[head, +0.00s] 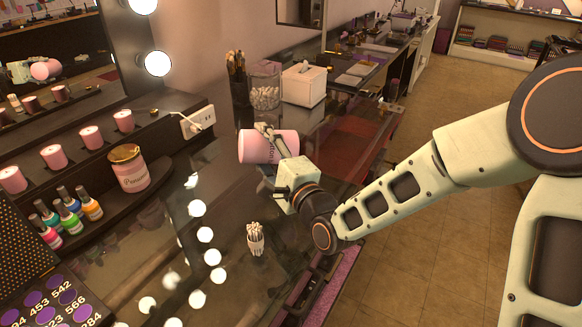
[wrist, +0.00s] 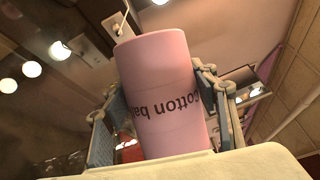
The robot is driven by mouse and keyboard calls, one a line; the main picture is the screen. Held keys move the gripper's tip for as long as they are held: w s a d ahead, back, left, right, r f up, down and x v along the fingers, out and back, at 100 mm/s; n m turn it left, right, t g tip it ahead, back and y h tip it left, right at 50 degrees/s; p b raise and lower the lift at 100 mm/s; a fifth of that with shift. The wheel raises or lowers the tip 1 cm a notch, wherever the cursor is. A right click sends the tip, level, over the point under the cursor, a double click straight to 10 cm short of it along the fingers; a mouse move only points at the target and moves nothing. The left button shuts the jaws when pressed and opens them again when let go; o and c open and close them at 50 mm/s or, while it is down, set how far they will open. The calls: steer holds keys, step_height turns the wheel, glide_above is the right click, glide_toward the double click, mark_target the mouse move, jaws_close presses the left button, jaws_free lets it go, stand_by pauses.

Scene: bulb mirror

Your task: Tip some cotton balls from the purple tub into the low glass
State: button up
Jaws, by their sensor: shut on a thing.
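My gripper (head: 270,140) is shut on a pink tub (head: 257,147) and holds it above the dark glossy counter, lying on its side in the head view. In the wrist view the tub (wrist: 165,90) stands between both fingers, and its label, partly hidden, reads "cotton bal…" upside down. Its contents are not visible. A clear glass (head: 265,88) with white balls in its lower part stands behind the held tub, beside a black brush holder. I cannot tell for sure that it is the low glass. No purple tub shows; the held one looks pink.
A white tissue box (head: 304,85) stands right of the clear glass. A small cup of cotton swabs (head: 256,240) stands in front of my gripper. A gold-lidded pink jar (head: 130,170), nail polish bottles (head: 70,208) and a palette (head: 50,300) are at left. A wall socket (head: 197,122) has a plug.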

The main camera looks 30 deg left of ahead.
steer(key=shift+w+d+r+m, duration=0.2)
steer(key=shift+r+m, duration=0.1)
steer(key=shift+m, duration=0.1)
stand_by(0.9)
